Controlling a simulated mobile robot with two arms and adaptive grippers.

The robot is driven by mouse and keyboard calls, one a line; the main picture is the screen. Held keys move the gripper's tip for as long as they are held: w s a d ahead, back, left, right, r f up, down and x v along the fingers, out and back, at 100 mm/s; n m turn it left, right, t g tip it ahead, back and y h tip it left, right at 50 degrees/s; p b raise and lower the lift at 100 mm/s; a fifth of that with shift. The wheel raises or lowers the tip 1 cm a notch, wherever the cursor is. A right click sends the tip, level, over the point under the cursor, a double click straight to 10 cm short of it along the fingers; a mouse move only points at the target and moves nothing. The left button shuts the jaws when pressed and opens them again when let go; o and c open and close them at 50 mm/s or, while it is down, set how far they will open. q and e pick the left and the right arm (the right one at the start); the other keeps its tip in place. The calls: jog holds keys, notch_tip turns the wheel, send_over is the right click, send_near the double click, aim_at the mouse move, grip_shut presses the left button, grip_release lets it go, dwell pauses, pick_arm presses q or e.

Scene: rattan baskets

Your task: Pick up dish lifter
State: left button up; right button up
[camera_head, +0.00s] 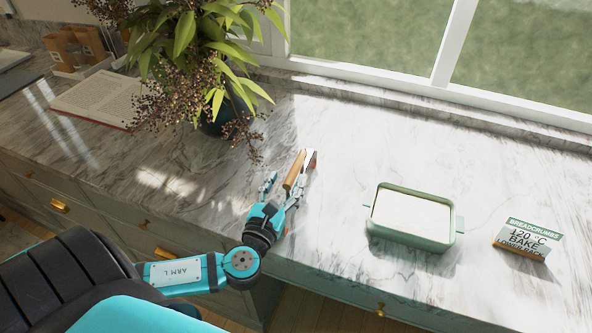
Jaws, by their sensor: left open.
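The dish lifter (295,170), with a wooden-looking handle and a pale metal part (311,158), lies on the marble counter near the middle of the view. My left gripper (283,182) reaches in from the counter's front edge with its fingers spread apart. Its fingers are at the near end of the handle, with the right finger close against it in the picture. I cannot tell whether they touch, and the handle's near end is partly hidden by the gripper. My right gripper is not in view.
A leafy plant in a dark vase (216,124) stands behind left, beside an open book (98,98). A window runs along the back. The counter (340,150) between is clear.

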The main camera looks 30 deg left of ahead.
aim_at(296, 165)
pick_arm(q)
jog(key=shift+w+a, duration=0.1)
jog(key=shift+w, duration=0.35)
jog(key=shift+w+r, duration=0.1)
jog(key=shift+w, duration=0.05)
jog(key=p+x, duration=0.2)
jog(key=x, duration=0.2)
jog(key=shift+w+r, duration=0.1)
jog(key=shift+w, duration=0.55)
jog(key=shift+c, duration=0.9)
grip_shut()
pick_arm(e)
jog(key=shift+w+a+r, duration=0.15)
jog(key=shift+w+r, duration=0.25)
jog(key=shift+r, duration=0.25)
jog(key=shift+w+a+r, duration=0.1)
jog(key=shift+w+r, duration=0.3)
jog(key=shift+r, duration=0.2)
